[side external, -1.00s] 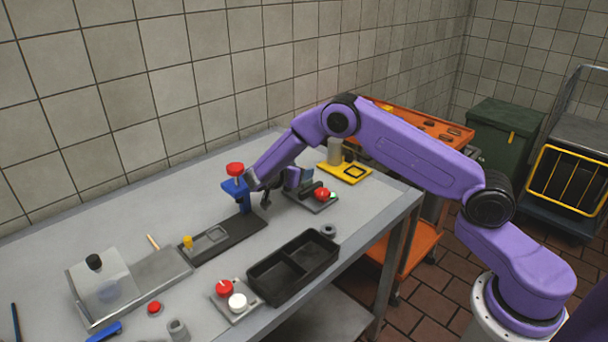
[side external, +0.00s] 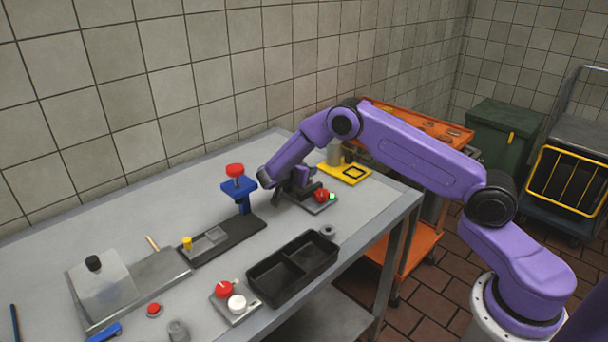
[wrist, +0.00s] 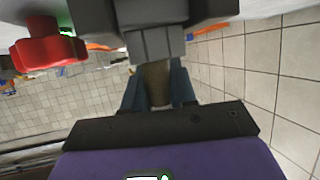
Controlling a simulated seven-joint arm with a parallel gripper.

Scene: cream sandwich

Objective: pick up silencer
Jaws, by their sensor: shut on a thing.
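My gripper (wrist: 157,98) shows in the wrist view with its two dark fingers closed on either side of a tan-brown cylindrical piece, which looks like the silencer (wrist: 157,84). The piece meets a grey ribbed block (wrist: 155,45), and I cannot tell whether they are still joined. In the side view my gripper (side external: 284,193) is low at the left end of a small grey base plate (side external: 318,208) that carries a red knob (side external: 321,195). The red knob (wrist: 45,45) also shows at upper left in the wrist view. The silencer is hidden in the side view.
A blue stand with a red top (side external: 236,185) is close on the left of my gripper. A black two-compartment tray (side external: 268,288) lies in front. A yellow plate (side external: 357,177) is behind right. The bench's middle back is clear.

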